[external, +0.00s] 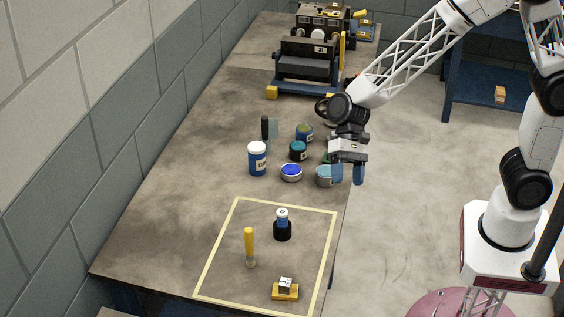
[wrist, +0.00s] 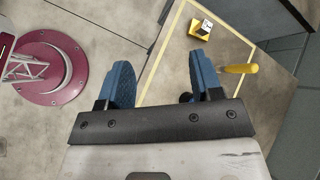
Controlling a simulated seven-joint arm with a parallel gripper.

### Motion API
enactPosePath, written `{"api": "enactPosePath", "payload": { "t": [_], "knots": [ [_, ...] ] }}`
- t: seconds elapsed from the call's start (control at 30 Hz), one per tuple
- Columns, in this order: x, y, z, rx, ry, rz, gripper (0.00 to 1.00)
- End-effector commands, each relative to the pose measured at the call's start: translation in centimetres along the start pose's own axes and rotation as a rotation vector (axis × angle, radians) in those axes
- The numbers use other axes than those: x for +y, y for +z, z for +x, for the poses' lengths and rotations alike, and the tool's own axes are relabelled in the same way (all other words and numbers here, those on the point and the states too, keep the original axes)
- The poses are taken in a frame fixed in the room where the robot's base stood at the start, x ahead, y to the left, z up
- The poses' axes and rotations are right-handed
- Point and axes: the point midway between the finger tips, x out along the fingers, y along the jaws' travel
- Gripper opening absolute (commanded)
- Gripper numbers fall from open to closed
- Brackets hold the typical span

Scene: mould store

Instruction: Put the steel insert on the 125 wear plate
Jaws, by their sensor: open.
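My gripper (external: 348,174) is open, with its two blue fingers pointing down near the right edge of the bench. Nothing is seen between the fingers, which also show in the wrist view (wrist: 160,62). A small pale grey block with a dark marking, which looks like the steel insert (external: 286,284), sits on a yellow plate (external: 286,295) at the front of the taped area. The same pair shows at the top of the wrist view, the yellow plate (wrist: 205,24) partly hidden by the block. I cannot read a 125 on any plate.
Yellow tape (external: 222,242) frames the area. Inside stand a yellow-handled tool (external: 249,240) and a blue bottle in a black base (external: 282,229). Several jars, including a white-lidded jar (external: 257,160), stand beyond it. A blue-framed machine (external: 305,70) stands farther back.

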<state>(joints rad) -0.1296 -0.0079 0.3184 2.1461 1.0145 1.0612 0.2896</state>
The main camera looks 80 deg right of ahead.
Motion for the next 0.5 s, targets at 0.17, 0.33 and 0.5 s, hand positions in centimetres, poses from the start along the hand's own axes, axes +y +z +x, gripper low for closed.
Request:
{"api": "enactPosePath", "payload": {
  "t": [0.17,0.33,0.5],
  "knots": [
    [2.6,2.7,-3.5,0.079,0.055,-0.129,0.59],
    [5.3,4.8,-6.5,0.158,0.113,-0.246,0.59],
    [8.3,6.7,-9.1,0.238,0.177,-0.356,0.59]
  ]
}}
